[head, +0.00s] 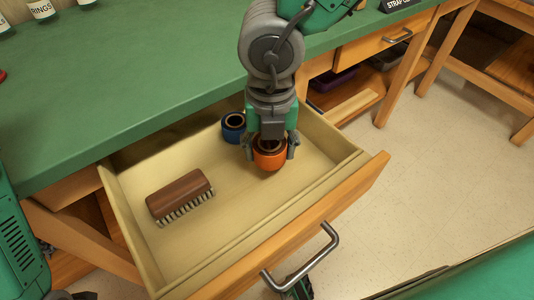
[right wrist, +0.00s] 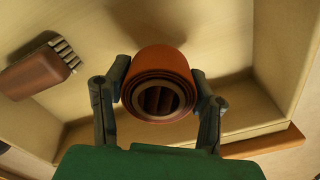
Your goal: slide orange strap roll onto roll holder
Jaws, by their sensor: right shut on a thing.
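The orange strap roll (head: 269,160) is at the right part of an open drawer (head: 230,226). My right gripper (head: 271,150) reaches down from above and is shut on this roll, one finger on each side. In the right wrist view the roll (right wrist: 158,62) sits between the fingers with its open core facing the camera. I cannot tell whether it touches the drawer floor. A small dark part beside the drawer handle seems to be my left gripper (head: 297,288); its fingers are mostly hidden. I see no roll holder.
A blue roll (head: 234,127) stands in the drawer just behind the orange one. A brown brush (head: 180,196) lies at the drawer's left. The drawer handle (head: 302,258) sticks out in front. The green bench top (head: 120,90) behind is mostly clear.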

